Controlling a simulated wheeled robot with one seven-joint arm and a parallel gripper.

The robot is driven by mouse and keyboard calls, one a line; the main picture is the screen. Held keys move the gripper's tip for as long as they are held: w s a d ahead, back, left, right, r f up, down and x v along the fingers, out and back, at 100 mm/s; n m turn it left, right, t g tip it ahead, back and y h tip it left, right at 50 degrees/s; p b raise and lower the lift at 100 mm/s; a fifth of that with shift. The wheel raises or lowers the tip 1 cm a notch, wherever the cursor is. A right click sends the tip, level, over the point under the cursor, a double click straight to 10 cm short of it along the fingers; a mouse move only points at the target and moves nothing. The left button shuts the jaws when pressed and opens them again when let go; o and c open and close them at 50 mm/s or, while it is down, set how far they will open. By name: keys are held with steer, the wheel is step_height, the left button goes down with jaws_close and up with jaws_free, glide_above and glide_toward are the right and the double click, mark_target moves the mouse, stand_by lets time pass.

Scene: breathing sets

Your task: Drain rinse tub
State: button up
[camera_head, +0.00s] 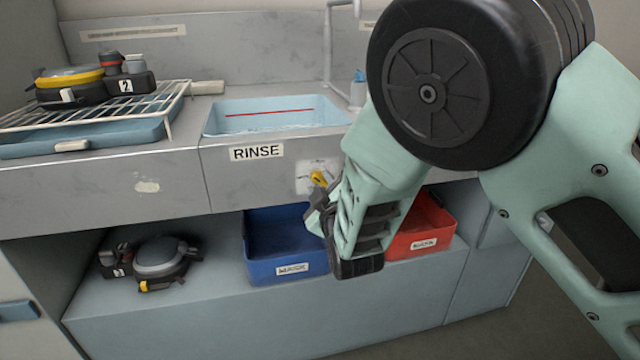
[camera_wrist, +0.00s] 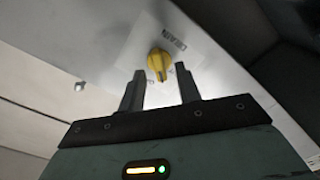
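The rinse tub (camera_head: 272,108) is a light blue basin set in the counter, with a red line on its inner wall and water in it. A RINSE label (camera_head: 257,152) is on the front below it. The yellow drain knob (camera_head: 319,178) sits on a pale plate on the counter front; it also shows in the wrist view (camera_wrist: 158,63), beside the lettering DRAIN. My gripper (camera_head: 318,200) is just in front of and below the knob. In the wrist view my gripper (camera_wrist: 160,82) is open, its fingers apart and empty, with the knob beyond the gap between the tips.
A blue bin (camera_head: 285,250) and a red bin (camera_head: 420,228) stand on the shelf under the counter, near my arm. A breathing set (camera_head: 160,258) lies on the shelf at left. A wire rack (camera_head: 110,110) holds another set numbered 2 (camera_head: 75,85).

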steer(key=shift+x, duration=0.9)
jaws_close()
steer(key=m+b, duration=0.2)
steer(key=m, duration=0.1)
steer(key=shift+d+f, duration=0.1)
steer(key=shift+m+b, duration=0.4)
steer(key=shift+m, duration=0.5)
jaws_free()
